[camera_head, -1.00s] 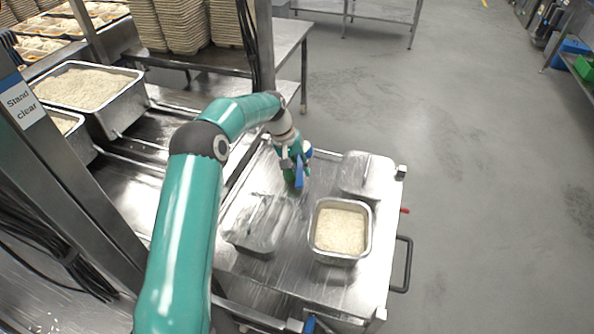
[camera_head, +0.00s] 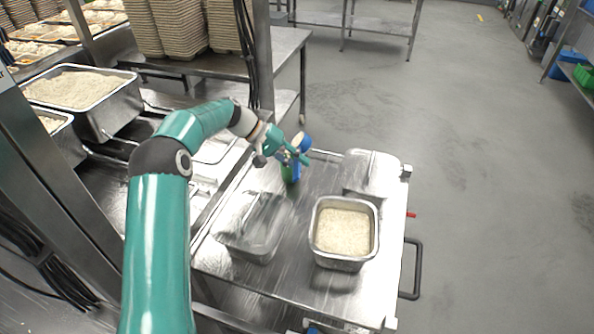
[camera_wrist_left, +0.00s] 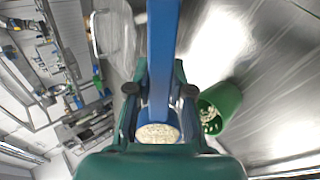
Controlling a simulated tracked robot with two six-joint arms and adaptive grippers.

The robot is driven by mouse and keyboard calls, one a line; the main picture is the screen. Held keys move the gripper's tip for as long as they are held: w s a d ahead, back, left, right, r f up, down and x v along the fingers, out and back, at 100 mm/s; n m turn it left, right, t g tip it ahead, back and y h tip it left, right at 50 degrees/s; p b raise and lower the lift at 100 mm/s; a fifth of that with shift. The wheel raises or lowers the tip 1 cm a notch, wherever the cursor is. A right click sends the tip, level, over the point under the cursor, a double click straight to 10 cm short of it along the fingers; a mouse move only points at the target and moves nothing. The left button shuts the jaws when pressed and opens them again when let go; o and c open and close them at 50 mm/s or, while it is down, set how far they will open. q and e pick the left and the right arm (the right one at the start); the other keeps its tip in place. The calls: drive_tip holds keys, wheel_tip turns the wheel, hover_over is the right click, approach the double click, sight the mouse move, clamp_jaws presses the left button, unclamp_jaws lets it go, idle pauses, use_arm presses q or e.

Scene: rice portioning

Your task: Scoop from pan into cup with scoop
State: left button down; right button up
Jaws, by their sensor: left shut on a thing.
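My left gripper (camera_head: 282,157) is shut on the handle of a blue scoop (camera_head: 301,142), above the far end of the steel cart. The left wrist view shows the gripper (camera_wrist_left: 160,90) around the blue handle, with rice (camera_wrist_left: 158,133) in the scoop's bowl. A green cup (camera_head: 290,174) stands on the cart just below the gripper, partly hidden. A square steel pan (camera_head: 343,264) filled with rice stands nearer on the cart. My right gripper is not in view.
An upturned-looking steel container (camera_head: 250,238) is left of the pan, and another (camera_head: 370,172) is behind it. Large rice trays (camera_head: 110,113) stand on the counter at left. The cart top (camera_head: 225,262) has free room in front. A post (camera_head: 264,60) rises behind the arm.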

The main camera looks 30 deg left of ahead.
use_arm(q)
drive_tip(key=t+h+b, duration=0.1)
drive_tip(key=h+b, duration=0.1)
drive_tip(key=a+t+h+b, duration=0.1)
drive_tip(key=b, duration=0.2)
drive_tip(key=shift+s+r+h, duration=0.1)
drive_tip(key=shift+s+h, duration=0.1)
drive_tip(key=shift+h, duration=0.2)
drive_tip(key=shift+s+a+r+t+h+b, duration=0.15)
drive_tip(key=shift+t+h+b, duration=0.3)
drive_tip(key=shift+h+b, duration=0.45)
drive_tip(key=shift+s+a+r+t+h+b, duration=0.1)
drive_tip(key=shift+a+r+t+h+b, duration=0.1)
drive_tip(key=shift+t+h+b, duration=0.65)
drive_tip(key=shift+s+a+r+t+h+b, duration=0.15)
drive_tip(key=shift+h+b, duration=0.4)
drive_tip(key=shift+b, duration=0.65)
drive_tip(key=shift+w+r, duration=0.1)
drive_tip(key=shift+r, duration=0.05)
wheel_tip(320, 180, up, 8)
drive_tip(key=g+y+p, duration=0.8)
drive_tip(key=y+p, duration=0.6)
drive_tip(key=p, duration=1.2)
drive_tip(key=shift+y+p, duration=0.3)
drive_tip(key=shift+p, duration=0.1)
